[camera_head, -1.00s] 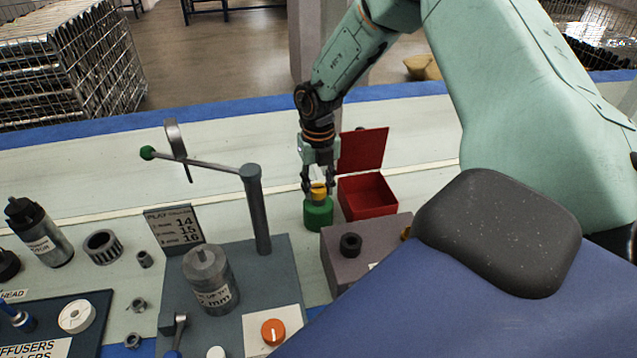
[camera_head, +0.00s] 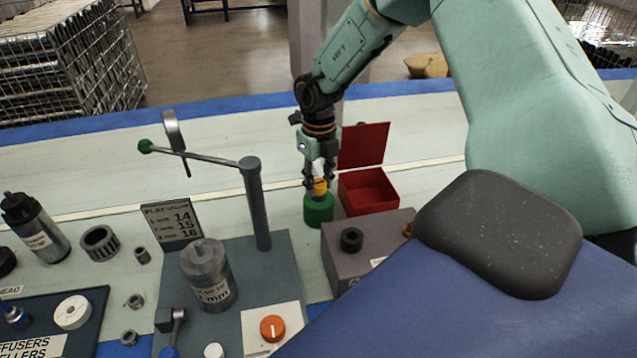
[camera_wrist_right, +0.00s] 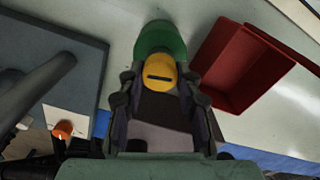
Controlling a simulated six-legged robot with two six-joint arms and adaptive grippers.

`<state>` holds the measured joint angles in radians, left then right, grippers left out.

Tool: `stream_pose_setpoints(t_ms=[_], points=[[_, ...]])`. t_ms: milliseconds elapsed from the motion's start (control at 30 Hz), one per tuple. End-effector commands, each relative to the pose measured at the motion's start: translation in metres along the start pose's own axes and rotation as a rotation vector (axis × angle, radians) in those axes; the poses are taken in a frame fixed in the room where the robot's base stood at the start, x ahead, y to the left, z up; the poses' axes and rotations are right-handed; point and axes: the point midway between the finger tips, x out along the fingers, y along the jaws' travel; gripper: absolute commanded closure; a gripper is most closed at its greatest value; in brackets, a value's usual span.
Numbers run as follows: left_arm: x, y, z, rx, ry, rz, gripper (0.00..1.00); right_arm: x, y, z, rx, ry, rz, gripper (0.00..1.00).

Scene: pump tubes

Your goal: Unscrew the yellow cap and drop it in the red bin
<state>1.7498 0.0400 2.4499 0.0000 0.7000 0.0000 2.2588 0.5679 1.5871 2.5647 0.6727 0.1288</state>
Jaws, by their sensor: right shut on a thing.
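The yellow cap (camera_head: 320,186) sits on top of the green cylinder (camera_head: 318,210), which stands on the bench. In the right wrist view the yellow cap (camera_wrist_right: 160,72) shows a dark slot on its top, with the green cylinder (camera_wrist_right: 160,38) behind it. My right gripper (camera_head: 319,182) comes down from above and is shut on the yellow cap, one finger on each side. The red bin (camera_head: 368,192) stands open just to the right of the green cylinder, its lid raised at the back. It also shows in the right wrist view (camera_wrist_right: 240,70). My left gripper is not in view.
A grey block (camera_head: 365,248) with a black ring stands in front of the red bin. A post with a green-knobbed lever (camera_head: 257,205) rises to the left. A grey cylinder (camera_head: 208,272) and an orange knob (camera_head: 272,328) are nearer.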

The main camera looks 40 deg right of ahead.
Motion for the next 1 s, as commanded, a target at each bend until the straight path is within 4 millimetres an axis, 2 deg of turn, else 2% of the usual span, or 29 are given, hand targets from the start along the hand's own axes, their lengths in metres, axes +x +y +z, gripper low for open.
stream_pose_setpoints(t_ms=[333, 633, 1000], points=[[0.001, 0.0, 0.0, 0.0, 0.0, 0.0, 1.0, 0.0, -0.001, 0.0, -0.033, 0.001, -0.001, 1.0], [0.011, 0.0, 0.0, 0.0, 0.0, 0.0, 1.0, 0.001, -0.001, -0.001, -0.292, 0.002, -0.001, 1.0], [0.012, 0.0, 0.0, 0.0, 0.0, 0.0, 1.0, 0.0, -0.001, -0.001, -0.333, 0.002, -0.001, 1.0]])
